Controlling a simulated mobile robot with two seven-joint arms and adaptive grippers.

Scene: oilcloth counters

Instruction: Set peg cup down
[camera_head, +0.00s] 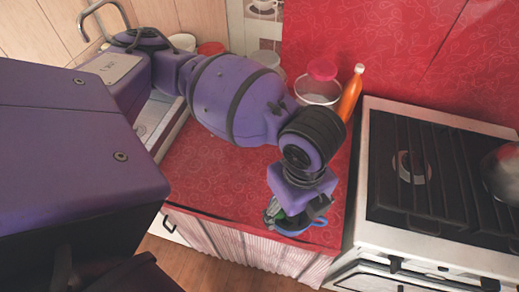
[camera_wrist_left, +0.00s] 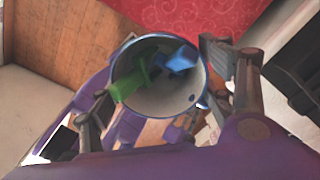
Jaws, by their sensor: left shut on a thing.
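The peg cup (camera_wrist_left: 172,104) is a round, light grey cup with a blue rim, holding a green peg (camera_wrist_left: 132,78) and a blue peg (camera_wrist_left: 178,60). My left gripper (camera_head: 297,212) is shut on it, with one finger on each side of the cup in the left wrist view. In the head view, the gripper covers most of the cup, and its blue edge (camera_head: 318,222) shows by the counter's front edge. I cannot tell whether the cup's base touches the counter. My right gripper is out of view.
The red patterned counter (camera_head: 215,165) is clear left of the gripper. A white container (camera_head: 318,92), a pink lid (camera_head: 322,69) and an orange bottle (camera_head: 351,92) stand at its back. The white stove (camera_head: 435,242) is on the right, the sink (camera_head: 158,118) on the left.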

